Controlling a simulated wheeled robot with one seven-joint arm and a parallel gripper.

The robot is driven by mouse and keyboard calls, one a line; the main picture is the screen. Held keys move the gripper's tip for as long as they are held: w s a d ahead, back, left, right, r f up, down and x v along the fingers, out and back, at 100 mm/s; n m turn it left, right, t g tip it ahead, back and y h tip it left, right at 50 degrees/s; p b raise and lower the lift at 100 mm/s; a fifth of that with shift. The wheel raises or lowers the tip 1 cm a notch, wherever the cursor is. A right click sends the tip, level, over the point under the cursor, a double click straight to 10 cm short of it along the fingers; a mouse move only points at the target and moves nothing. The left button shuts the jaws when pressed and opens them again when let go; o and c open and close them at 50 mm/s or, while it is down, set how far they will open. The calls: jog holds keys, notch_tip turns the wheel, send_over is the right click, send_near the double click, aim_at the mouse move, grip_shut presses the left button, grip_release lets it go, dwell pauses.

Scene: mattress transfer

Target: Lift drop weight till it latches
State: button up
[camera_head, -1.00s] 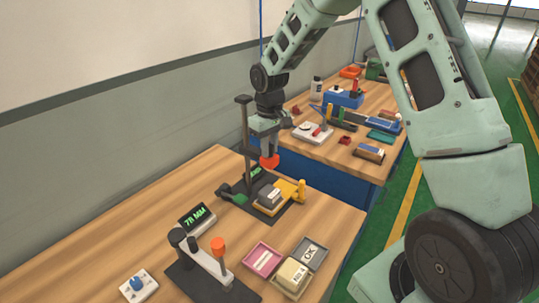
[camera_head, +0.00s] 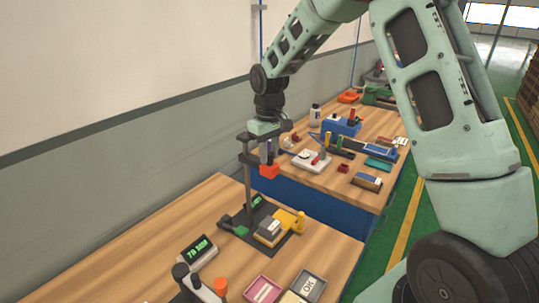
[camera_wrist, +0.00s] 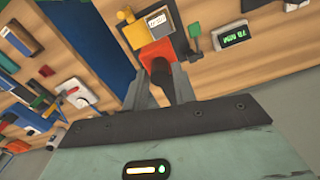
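The drop weight (camera_head: 269,171) is an orange-red block with a dark stem. It hangs high beside the upright post (camera_head: 247,185) of a small test stand, close under the post's top. My gripper (camera_head: 270,149) is at the weight's stem from above. In the wrist view, my gripper (camera_wrist: 162,84) has a finger on each side of the dark stem, with the red weight (camera_wrist: 158,53) just beyond the fingertips. The stand's dark base (camera_head: 238,227) holds a grey block in a yellow fixture (camera_head: 291,221). Whether a latch has caught is not visible.
A display reading in green (camera_head: 198,250) and another orange-knobbed device (camera_head: 220,286) stand nearer on the table. A pink tray (camera_head: 262,290) and a grey tray (camera_head: 309,285) sit at the front. A second table (camera_head: 330,175) behind is crowded with tools.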

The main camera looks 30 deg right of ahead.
aim_at(269, 153)
jog(key=shift+o, duration=0.8)
jog(key=shift+s+r, duration=0.1)
jog(key=shift+r, duration=0.1)
jog(key=shift+f, duration=0.15)
notch_tip(269, 153, up, 18)
jog(key=b, duration=0.3)
jog(key=shift+f+b, duration=0.25)
jog(key=shift+b, duration=0.05)
